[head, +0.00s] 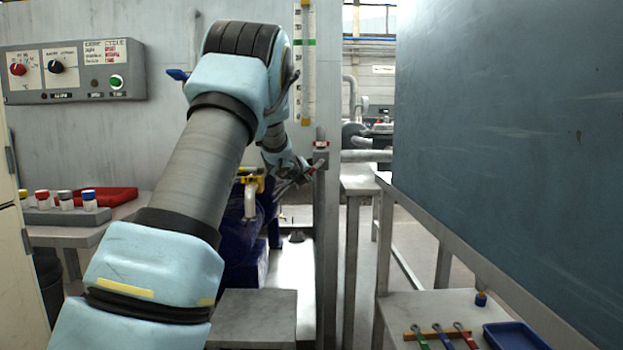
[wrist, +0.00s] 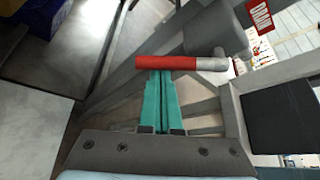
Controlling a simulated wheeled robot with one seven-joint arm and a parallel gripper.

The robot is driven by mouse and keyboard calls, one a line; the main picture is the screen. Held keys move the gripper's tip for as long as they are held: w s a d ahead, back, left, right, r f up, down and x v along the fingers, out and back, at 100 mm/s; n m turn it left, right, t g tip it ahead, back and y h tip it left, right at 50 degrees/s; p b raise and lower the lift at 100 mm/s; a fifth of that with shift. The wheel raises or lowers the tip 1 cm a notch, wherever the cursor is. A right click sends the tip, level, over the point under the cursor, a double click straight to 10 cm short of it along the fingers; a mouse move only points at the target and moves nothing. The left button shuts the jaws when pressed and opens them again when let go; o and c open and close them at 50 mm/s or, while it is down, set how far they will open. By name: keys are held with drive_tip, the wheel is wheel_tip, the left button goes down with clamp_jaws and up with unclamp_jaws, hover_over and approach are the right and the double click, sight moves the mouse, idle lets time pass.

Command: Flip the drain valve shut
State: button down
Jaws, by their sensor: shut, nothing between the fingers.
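The drain valve's lever (wrist: 165,62) has a red grip and a grey metal end at the right, beside a grey valve body (wrist: 215,32). It lies crosswise in the wrist view. A red label reading "DRAIN" (wrist: 262,17) is next to the valve body. My gripper (wrist: 165,76) is shut and empty, its teal fingers together, with the tips at the lever's red grip. Whether they touch it I cannot tell. In the head view my gripper (head: 311,168) is beside the post at the valve, and the lever is small and partly hidden there.
A control panel (head: 75,70) hangs on the wall at left. A red tray (head: 105,197) and several small bottles are on the left bench. A large dark panel (head: 510,120) fills the right side, above a shelf with tools and a blue tray (head: 515,336).

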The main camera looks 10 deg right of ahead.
drive_tip(key=shift+w+a+r+m+y+p, duration=0.1)
drive_tip(key=shift+a+r+m+y+p, duration=0.25)
drive_tip(key=shift+r+p, duration=0.4)
drive_tip(key=shift+w+a+r+m+y+p, duration=0.1)
drive_tip(key=shift+a+r+m+y+p, duration=0.2)
drive_tip(key=shift+r+p, duration=0.4)
drive_tip(key=shift+a+r+m+y+p, duration=0.35)
drive_tip(key=shift+r+p, duration=0.3)
drive_tip(key=shift+r, duration=0.1)
wheel_tip(320, 180, down, 4)
drive_tip(key=s+b, duration=0.1)
drive_tip(key=b, duration=0.3)
drive_tip(key=d+v, duration=0.1)
drive_tip(key=v, duration=0.8)
drive_tip(key=shift+s+r, duration=0.45)
drive_tip(key=shift+s, duration=0.05)
